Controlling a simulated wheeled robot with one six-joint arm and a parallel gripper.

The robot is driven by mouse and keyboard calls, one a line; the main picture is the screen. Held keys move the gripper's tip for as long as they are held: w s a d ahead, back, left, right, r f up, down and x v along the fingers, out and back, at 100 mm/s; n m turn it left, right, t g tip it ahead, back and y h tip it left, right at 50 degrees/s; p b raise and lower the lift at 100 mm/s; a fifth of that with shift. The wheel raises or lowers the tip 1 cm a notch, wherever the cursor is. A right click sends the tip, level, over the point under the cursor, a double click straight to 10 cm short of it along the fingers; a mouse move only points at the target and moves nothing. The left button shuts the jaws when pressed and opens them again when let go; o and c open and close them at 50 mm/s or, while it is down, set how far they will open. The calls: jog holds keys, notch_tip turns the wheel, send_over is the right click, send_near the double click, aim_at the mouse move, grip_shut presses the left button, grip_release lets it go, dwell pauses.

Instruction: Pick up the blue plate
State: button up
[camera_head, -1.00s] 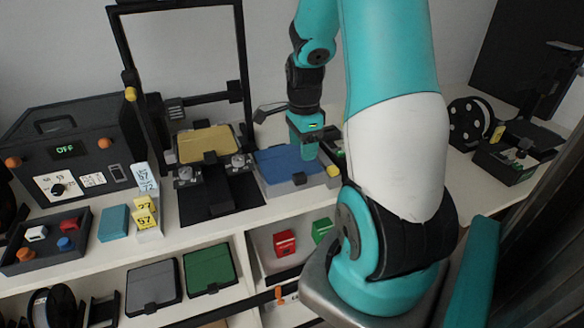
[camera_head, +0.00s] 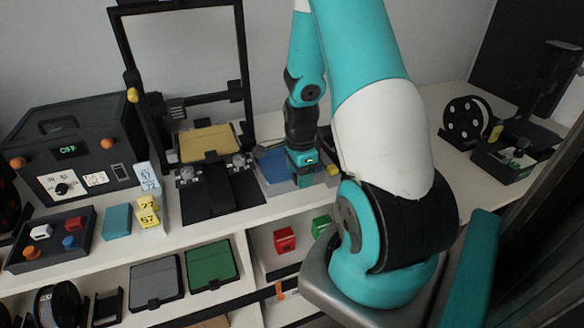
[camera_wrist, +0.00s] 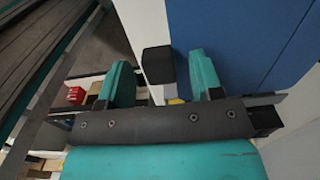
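My gripper (camera_head: 303,178) points down over the front right part of the plate. In the wrist view its two teal fingers (camera_wrist: 160,80) are spread apart, with the black tab showing in the gap between them. No contact with the tab can be made out.
A printer with a yellow plate (camera_head: 207,143) stands close on the left. Grey (camera_head: 154,283) and green (camera_head: 211,264) plates sit on the shelf below. Red (camera_head: 284,239) and green (camera_head: 320,226) blocks lie in a lower compartment. A black spool (camera_head: 465,120) stands at right.

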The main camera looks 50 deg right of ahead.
grip_shut()
notch_tip(320, 180, up, 20)
jog(key=b, duration=0.1)
dwell(0.4)
